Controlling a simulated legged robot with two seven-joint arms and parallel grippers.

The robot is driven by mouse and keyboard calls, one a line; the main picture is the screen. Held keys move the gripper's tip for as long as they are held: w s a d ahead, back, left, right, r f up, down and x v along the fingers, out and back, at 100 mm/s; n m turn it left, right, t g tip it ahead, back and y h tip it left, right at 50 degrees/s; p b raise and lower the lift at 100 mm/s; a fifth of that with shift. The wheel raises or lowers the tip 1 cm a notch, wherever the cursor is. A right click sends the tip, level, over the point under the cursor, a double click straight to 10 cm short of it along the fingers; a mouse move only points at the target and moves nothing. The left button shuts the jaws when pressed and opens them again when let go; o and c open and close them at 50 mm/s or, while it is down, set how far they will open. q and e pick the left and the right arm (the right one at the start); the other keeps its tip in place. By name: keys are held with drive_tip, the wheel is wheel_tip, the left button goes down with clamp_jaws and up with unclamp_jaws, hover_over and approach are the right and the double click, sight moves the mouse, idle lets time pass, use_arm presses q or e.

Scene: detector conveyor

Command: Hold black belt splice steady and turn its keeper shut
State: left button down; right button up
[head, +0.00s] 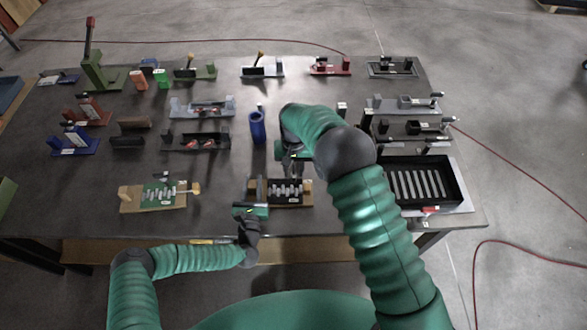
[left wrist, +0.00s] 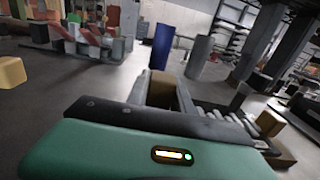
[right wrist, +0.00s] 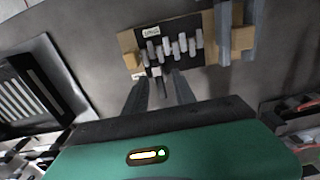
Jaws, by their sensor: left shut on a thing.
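The black belt splice (head: 286,191) lies on a wooden base at the table's front, with a row of grey bars across its black plate. It shows in the right wrist view (right wrist: 172,44) and partly at the right of the left wrist view (left wrist: 238,122). My left gripper (head: 254,189) is shut on the wooden end block (left wrist: 160,84) at the splice's left end. My right gripper (right wrist: 160,78) is open at the splice's far edge. A small dark keeper tab with a pale mark (right wrist: 156,72) shows between its fingertips, apparently not gripped.
A green splice (head: 158,194) on a wooden base lies to the left. A blue cylinder (head: 257,127) stands behind the splice. A black slotted tray (head: 456,178) is at the right. Several fixtures fill the back. The table's front edge is close.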

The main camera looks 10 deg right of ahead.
sight(294, 171)
wheel_tip(294, 171, up, 12)
idle(0.4)
use_arm(q)
drive_tip(key=c, duration=1)
unclamp_jaws()
drive_tip(key=shift+c, duration=0.2)
use_arm(e)
drive_tip(key=shift+f, duration=0.1)
